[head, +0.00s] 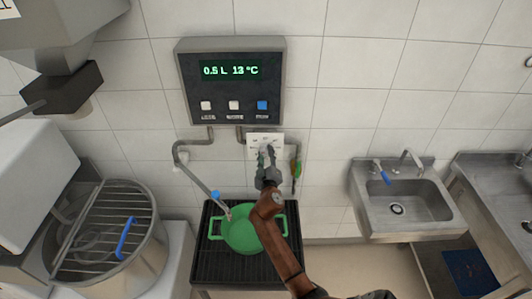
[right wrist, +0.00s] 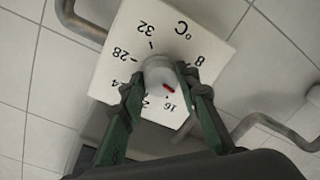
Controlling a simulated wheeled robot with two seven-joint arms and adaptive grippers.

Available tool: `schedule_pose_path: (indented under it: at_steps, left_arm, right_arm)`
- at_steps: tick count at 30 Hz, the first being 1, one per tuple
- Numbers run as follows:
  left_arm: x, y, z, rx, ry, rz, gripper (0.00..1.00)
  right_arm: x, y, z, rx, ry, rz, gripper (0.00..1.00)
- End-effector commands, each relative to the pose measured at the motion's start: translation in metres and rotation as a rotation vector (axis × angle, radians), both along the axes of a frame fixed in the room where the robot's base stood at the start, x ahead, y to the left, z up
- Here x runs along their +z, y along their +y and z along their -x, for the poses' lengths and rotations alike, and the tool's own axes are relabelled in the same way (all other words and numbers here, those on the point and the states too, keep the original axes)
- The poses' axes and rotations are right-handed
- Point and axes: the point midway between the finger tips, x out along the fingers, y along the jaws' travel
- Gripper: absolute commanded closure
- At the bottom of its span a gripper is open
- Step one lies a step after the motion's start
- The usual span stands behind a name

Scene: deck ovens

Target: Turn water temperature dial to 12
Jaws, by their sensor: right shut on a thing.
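The water temperature dial is a round knob (right wrist: 158,76) on a white square plate (right wrist: 205,38), which also shows on the wall in the head view (head: 253,138). My right gripper (head: 266,153) is shut on the knob, one finger on each side. My left gripper is not in view.
Below the dial a green pot (head: 243,236) stands on a black ribbed stand (head: 207,262), under a bent water pipe (head: 195,178). A pipe with a green and orange part hangs beside the dial.

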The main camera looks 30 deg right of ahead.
Motion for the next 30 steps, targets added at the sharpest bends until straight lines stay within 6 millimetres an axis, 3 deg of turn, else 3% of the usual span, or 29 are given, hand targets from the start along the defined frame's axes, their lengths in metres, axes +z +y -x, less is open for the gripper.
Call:
schedule_pose_path:
  at_steps: [10,26,27,30]
  left_arm:
    - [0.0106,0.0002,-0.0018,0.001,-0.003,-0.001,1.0]
    - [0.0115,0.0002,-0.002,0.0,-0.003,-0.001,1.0]
    - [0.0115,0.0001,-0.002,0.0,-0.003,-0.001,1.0]
    - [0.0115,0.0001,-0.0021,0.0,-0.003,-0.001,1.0]
  right_arm:
    - [0.0009,0.001,-0.0005,0.002,0.077,0.126,0.95]
    - [0.0,0.0012,-0.0004,0.002,0.09,0.147,0.95]
    - [0.0001,0.0013,-0.0005,0.002,0.09,0.147,0.69]
    - [0.0001,0.001,-0.0004,0.001,0.09,0.147,0.62]
